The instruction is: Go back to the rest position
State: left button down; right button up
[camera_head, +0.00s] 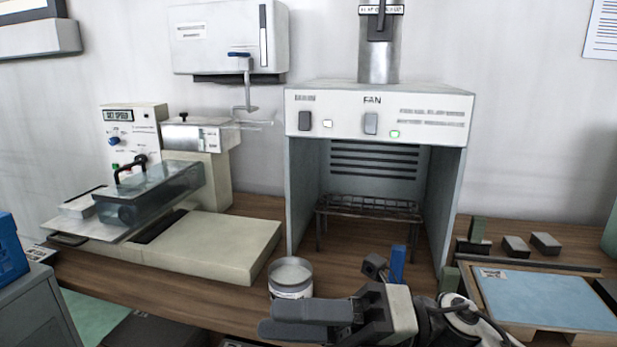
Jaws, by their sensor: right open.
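My right gripper (268,321) is at the bottom centre of the head view, its dark fingers pointing left. It is open, and I see nothing held between the fingers. Its arm comes in from the lower right. A small open jar (291,290) with pale contents stands on the bench just behind the fingers, its lower part partly hidden by them. I cannot tell whether they touch. My left gripper is not in view.
A fan hood (378,107) with a wire rack (368,208) stands behind the gripper. A machine with a clear cover (150,198) is at left. A blue-topped tray (545,298) and small dark blocks (516,246) are at right. A blue box (8,248) is at far left.

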jog(key=w+d+f+m+t+h+p, duration=0.1)
jog(key=w+d+f+m+t+h, duration=0.3)
jog(key=m+t, duration=0.9)
jog(key=w+d+f+m+t+h+p, duration=0.1)
jog(key=w+d+f+m+t+h, duration=0.6)
jog(key=m, duration=1.1)
jog(key=s+d+f+m+g+h, duration=0.2)
jog(key=s+f+m, duration=0.3)
jog(key=s+f, duration=0.3)
jog(key=s+d+f+m+g+h, duration=0.2)
jog(key=s+f+m+g+h, duration=0.1)
jog(key=s+f, duration=0.5)
notch_tip(320, 180, down, 3)
jog(key=m+h, duration=0.1)
jog(key=m, duration=0.1)
jog(key=shift+f+m, duration=0.15)
jog(key=shift+m, duration=0.25)
